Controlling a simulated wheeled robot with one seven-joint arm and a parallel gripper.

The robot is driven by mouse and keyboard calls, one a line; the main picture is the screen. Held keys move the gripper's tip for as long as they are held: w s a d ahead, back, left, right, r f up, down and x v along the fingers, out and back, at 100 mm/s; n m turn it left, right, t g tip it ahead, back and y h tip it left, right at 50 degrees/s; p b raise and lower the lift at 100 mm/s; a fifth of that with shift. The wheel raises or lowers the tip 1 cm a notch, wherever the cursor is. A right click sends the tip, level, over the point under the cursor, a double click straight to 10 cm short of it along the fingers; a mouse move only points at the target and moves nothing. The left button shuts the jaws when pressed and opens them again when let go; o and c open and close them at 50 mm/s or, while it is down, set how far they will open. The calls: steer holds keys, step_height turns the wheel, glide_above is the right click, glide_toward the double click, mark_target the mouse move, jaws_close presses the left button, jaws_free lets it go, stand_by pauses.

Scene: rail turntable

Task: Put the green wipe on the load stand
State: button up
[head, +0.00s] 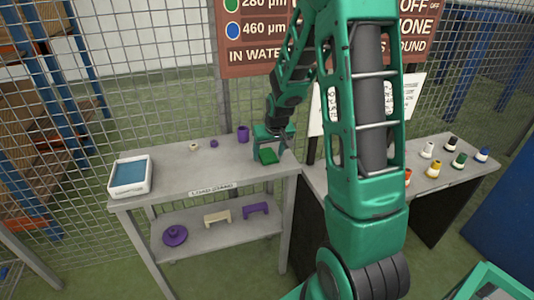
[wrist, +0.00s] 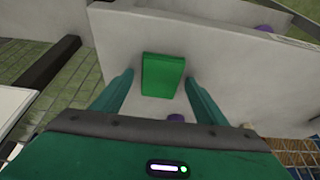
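The green wipe (head: 267,156) lies flat on the right end of the grey load stand's top (head: 180,178), which has a label on its front edge. My gripper (head: 271,153) is just above it, pointing down. In the wrist view the green wipe (wrist: 162,75) shows as a rectangle between the two spread fingers, with a gap seen on each side. My gripper (wrist: 160,80) is open and holds nothing that I can see. How high the fingertips are above the top is hard to tell.
A white tray with a blue inside (head: 130,175) stands at the left end. A purple cup (head: 243,134) and small pieces are along the back. The lower shelf (head: 205,238) holds purple and cream parts. A right-hand table (head: 458,178) carries several small bottles. Mesh fencing stands behind.

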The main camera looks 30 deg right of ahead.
steer(key=shift+r, duration=0.1)
steer(key=v, duration=1.1)
steer(key=s+a+r+m+g, duration=0.1)
steer(key=s+g, duration=0.1)
steer(key=s, duration=1.3)
steer(key=s+a+r+m+g+y, duration=0.1)
steer(key=s+a+r+m+g, duration=0.1)
steer(key=s, duration=1.3)
steer(key=shift+s+a+r, duration=0.25)
steer(key=shift+s+a, duration=0.1)
steer(key=shift+s, duration=0.05)
